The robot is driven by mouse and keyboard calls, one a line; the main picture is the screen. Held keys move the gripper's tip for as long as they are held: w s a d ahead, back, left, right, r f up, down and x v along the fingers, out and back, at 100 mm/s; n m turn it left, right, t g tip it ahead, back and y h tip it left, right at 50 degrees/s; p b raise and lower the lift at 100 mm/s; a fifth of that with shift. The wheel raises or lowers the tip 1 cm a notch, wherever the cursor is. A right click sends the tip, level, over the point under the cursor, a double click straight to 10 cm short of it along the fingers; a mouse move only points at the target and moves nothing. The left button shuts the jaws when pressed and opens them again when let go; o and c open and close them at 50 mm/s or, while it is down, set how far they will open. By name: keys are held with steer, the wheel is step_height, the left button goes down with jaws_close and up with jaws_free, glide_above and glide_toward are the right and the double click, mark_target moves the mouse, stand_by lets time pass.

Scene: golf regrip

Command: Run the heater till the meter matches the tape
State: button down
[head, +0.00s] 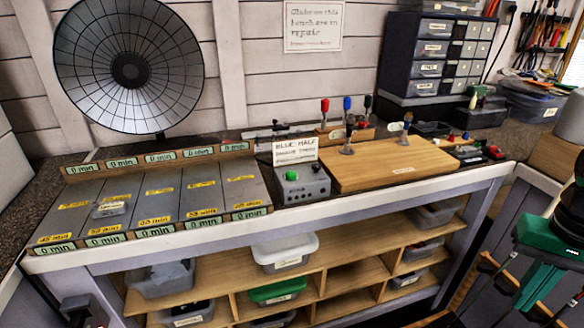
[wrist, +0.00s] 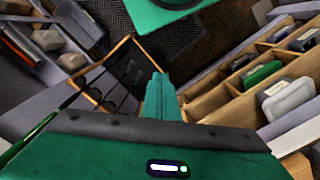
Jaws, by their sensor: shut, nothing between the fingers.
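A round dark-meshed dish heater (head: 128,68) stands at the back left, its face looking unlit. In front of it lies a grey rack of slats (head: 145,205). Yellow tapes (head: 155,221) on the slats carry minute values, one reading 45 min. Green-white meters (head: 104,241) along the front and back edges read 0 min. A grey control box (head: 301,185) with a green button (head: 291,176) sits right of the rack. My gripper (head: 530,295), green, is shut and empty at the far right, away from the bench. In the wrist view its fingers (wrist: 158,82) are together.
A card (head: 296,150) with "BLUE HALF" stands behind the control box. A wooden board (head: 385,162) with colored-top tools lies to its right. A drawer cabinet (head: 435,55) stands behind. Shelves with bins (head: 285,252) are below the bench. A small clear container (head: 110,209) rests on the rack.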

steer(key=shift+w, duration=0.1)
steer(key=w+a+r+t+h, duration=0.1)
steer(key=w+a+r, duration=0.1)
steer(key=w, duration=0.5)
steer(key=w+a+r+t, duration=0.2)
steer(key=w+r, duration=0.1)
steer(key=w, duration=0.3)
step_height(320, 180, up, 11)
steer(key=n+t+y, duration=0.2)
steer(key=t+y, duration=0.2)
steer(key=t, duration=0.2)
glide_above(293, 176)
steer(key=shift+w+r, duration=0.1)
steer(key=shift+r, duration=0.1)
steer(key=shift+f, duration=4.4)
steer(key=shift+f, duration=0.2)
